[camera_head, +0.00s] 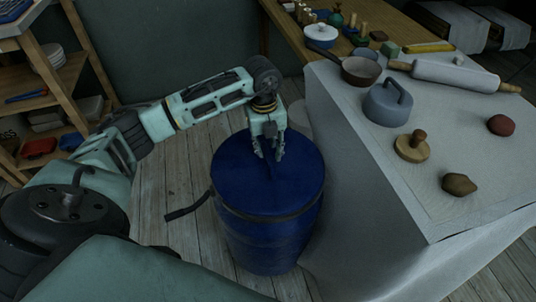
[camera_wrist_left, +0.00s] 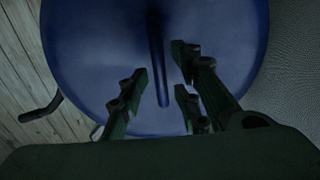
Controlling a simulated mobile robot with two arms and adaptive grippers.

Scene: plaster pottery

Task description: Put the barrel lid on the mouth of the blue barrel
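The blue barrel (camera_head: 266,247) stands upright on the floor beside the cloth-covered table. The round blue barrel lid (camera_head: 300,172) lies over its mouth and looks about level; whether it is fully seated I cannot tell. In the left wrist view the lid (camera_wrist_left: 95,50) fills most of the picture, with a raised ridge handle (camera_wrist_left: 158,65) across its middle. My left gripper (camera_head: 270,157) points down just above the lid's middle. Its fingers (camera_wrist_left: 158,108) are apart, one on each side of the ridge, with visible gaps. My right gripper is not in view.
A black lever (camera_head: 187,207) sticks out left from the barrel's dark band. Wooden shelves (camera_head: 65,95) stand at left. Plank floor is free left of the barrel.

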